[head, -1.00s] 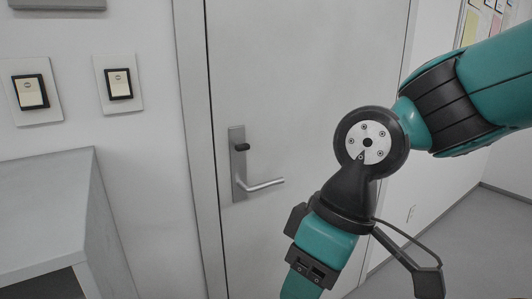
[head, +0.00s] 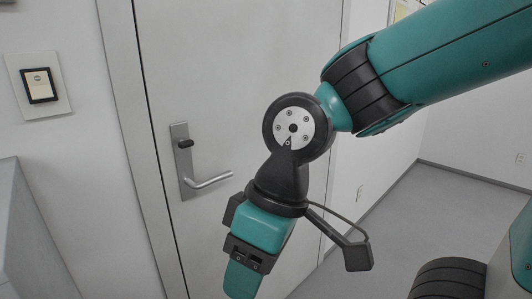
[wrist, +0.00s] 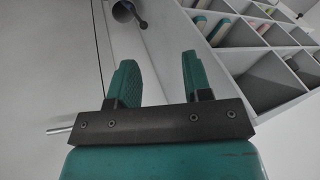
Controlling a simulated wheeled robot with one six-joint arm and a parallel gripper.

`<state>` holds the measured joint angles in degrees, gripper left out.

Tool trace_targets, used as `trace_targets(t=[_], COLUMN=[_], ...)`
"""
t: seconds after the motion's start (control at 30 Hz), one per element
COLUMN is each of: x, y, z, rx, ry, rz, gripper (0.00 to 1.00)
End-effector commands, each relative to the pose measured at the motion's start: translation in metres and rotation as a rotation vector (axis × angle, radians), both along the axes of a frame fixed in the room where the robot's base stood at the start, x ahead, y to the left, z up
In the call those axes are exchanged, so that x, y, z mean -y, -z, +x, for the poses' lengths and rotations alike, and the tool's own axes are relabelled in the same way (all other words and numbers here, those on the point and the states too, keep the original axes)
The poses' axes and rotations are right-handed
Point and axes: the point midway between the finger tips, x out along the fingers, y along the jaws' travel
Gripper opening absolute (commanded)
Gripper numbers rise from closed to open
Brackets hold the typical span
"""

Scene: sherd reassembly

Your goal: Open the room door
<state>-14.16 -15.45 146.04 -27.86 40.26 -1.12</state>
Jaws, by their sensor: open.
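The grey room door (head: 240,60) fills the middle of the head view and looks shut in its frame. Its silver lever handle (head: 207,182) points right from a metal plate (head: 183,165), with a black thumb-turn (head: 185,144) above it. My arm hangs in front of the door, to the right of the lever in the picture. My gripper (wrist: 157,75) shows two green fingers apart with nothing between them in the wrist view. In the head view its fingertips are not clear near the bottom edge. A silver rod (wrist: 59,130) shows left of the gripper mount; I cannot tell whether it is the lever.
A light switch (head: 40,86) is on the wall left of the door. A grey cabinet (head: 14,215) stands at the lower left. Grey floor (head: 390,215) is open at the right. A white shelf unit (wrist: 260,50) shows in the wrist view.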

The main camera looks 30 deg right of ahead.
Motion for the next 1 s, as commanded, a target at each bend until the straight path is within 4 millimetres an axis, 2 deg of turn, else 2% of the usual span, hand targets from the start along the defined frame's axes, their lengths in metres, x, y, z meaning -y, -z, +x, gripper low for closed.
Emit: trace_targets(t=[0.17,0.27,0.33,0.47,0.5,0.6,0.7,0.8,0.9,1.0], x=[-0.009,-0.011,-0.003,0.038,0.056,0.107,0.152,0.181,0.191,0.187], y=[0.009,0.014,0.016,0.021,0.024,0.031,0.039,0.046,0.049,0.051], z=[0.045,0.090,0.125,0.188,0.204,0.233,0.246,0.251,0.255,0.265], rx=[-0.044,-0.065,-0.075,-0.075,-0.069,-0.048,-0.026,-0.010,-0.002,0.000], ry=[0.148,0.329,0.490,0.832,0.941,1.195,1.391,1.510,1.557,1.560], rz=[0.145,0.323,0.466,0.733,0.808,0.974,1.090,1.156,1.180,1.178], gripper=[0.45,0.45,0.45,0.45,0.45,0.45,0.45,0.45,0.45,0.45])
